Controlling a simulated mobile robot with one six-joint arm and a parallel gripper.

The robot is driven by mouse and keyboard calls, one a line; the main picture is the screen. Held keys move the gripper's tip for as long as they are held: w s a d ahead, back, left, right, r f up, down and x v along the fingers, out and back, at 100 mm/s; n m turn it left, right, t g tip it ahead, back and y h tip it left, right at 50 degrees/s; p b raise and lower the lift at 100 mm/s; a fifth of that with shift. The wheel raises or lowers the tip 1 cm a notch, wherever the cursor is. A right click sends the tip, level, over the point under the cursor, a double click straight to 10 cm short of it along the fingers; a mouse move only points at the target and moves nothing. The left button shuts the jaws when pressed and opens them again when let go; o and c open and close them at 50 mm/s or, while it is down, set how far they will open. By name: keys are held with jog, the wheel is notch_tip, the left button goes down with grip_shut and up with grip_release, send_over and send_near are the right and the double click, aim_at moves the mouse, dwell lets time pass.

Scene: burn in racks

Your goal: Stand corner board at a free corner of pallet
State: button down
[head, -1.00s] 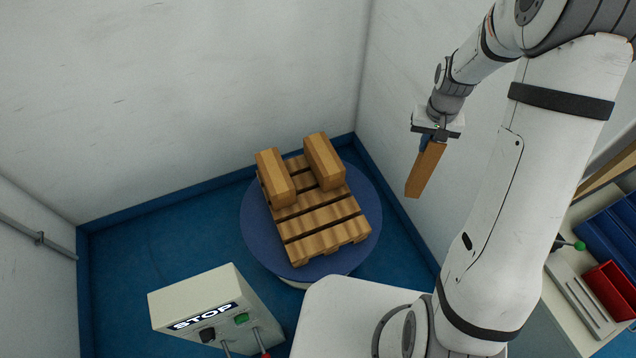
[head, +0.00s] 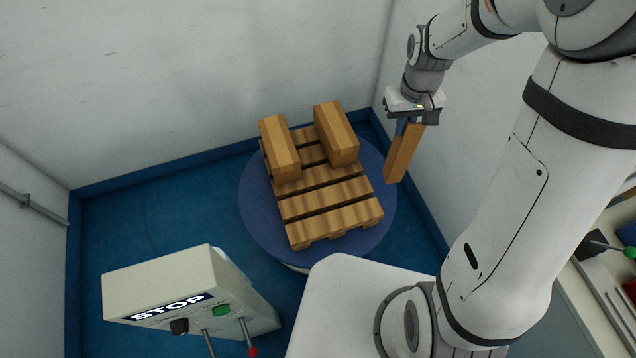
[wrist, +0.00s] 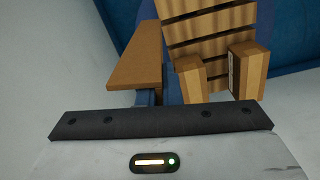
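My gripper (head: 408,122) is shut on a brown corner board (head: 403,153), which hangs below it, nearly upright and slightly tilted. The board also shows in the wrist view (wrist: 137,58). The wooden pallet (head: 325,198) lies on a round blue turntable (head: 262,222), left of the held board. Two brown boxes stand on the pallet's far half: the left box (head: 280,148) and the right box (head: 337,133). The pallet's near half is bare. The board is apart from the pallet, to the right of the right box.
A control box with a STOP label (head: 175,290) stands at front left, with levers below it. White walls close in behind and at the right. A bench with a green-knobbed lever (head: 629,252) is at right. Blue floor (head: 150,220) is clear at left.

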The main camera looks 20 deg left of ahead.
jog(key=s+a+f+n+b, duration=0.1)
jog(key=s+f+b, duration=0.1)
jog(key=f, duration=0.5)
jog(key=s+a+f+n+b, duration=0.1)
jog(key=s+a+f+b, duration=0.1)
jog(key=f+b, duration=0.2)
notch_tip(320, 180, down, 3)
jog(key=shift+s+a, duration=0.15)
jog(key=shift+a, duration=0.15)
jog(key=shift+f+b, duration=0.2)
jog(key=shift+b, duration=0.1)
jog(key=c, duration=1.6)
grip_release()
